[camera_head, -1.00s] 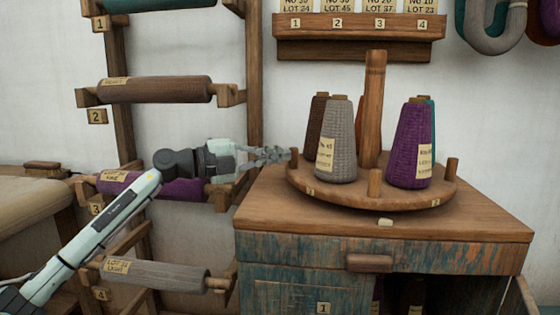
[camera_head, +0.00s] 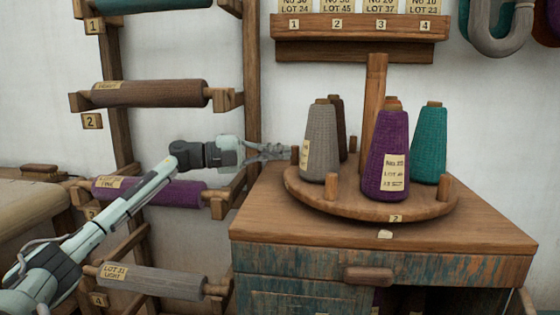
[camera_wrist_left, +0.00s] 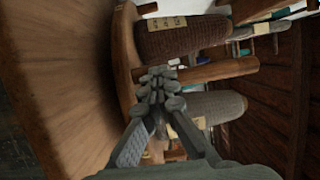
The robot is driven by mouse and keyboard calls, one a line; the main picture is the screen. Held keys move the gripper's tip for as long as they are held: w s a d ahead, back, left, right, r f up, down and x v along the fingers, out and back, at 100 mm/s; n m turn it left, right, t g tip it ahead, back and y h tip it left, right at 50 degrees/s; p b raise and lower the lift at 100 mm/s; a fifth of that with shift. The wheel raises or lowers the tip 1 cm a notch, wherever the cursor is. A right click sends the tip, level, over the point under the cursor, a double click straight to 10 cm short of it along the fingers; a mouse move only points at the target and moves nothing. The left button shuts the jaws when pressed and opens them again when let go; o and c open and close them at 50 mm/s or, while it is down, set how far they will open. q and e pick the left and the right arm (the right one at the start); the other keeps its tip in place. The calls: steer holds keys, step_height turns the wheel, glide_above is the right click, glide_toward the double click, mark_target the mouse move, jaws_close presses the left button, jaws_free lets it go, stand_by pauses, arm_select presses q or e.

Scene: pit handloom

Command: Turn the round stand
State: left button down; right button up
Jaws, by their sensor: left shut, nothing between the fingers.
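The round wooden stand (camera_head: 335,197) sits on the cabinet top, with a post (camera_head: 375,110) in its middle and short pegs along its rim. It carries a grey cone (camera_head: 319,145), a purple cone (camera_head: 386,155), a teal cone (camera_head: 429,145), a brown cone mostly behind the grey one, and another mostly hidden behind the purple one. My left gripper (camera_head: 283,152) is shut and empty at the stand's left rim, close to a peg; I cannot tell if they touch. In the left wrist view the gripper (camera_wrist_left: 160,85) shows over the stand's rim (camera_wrist_left: 122,60). My right gripper is out of view.
A rack of cloth rolls, including a brown roll (camera_head: 150,93) and a purple roll (camera_head: 150,192), stands at the left by my arm. A numbered shelf (camera_head: 355,45) hangs behind the stand. The cabinet top (camera_head: 470,230) is clear at the front right.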

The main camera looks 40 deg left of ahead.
arm_select(q)
steer(key=shift+w+d, duration=0.25)
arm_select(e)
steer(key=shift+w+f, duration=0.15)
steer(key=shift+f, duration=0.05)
arm_select(q)
steer(key=shift+a, duration=0.25)
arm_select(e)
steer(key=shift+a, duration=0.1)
arm_select(q)
steer(key=shift+s, duration=0.1)
